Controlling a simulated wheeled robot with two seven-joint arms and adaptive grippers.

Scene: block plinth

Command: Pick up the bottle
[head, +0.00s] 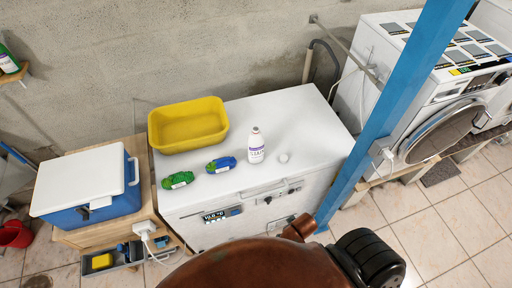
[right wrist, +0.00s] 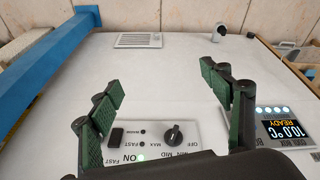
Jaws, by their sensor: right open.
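The bottle is not seen in that view, and no gripper fingers show in the head view. My left gripper is in neither view.
A green packet (head: 178,180) and yellow basin (head: 188,125) are farther left. A blue post (head: 398,105) rises at the freezer's right. A cooler (head: 80,180) stands left.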

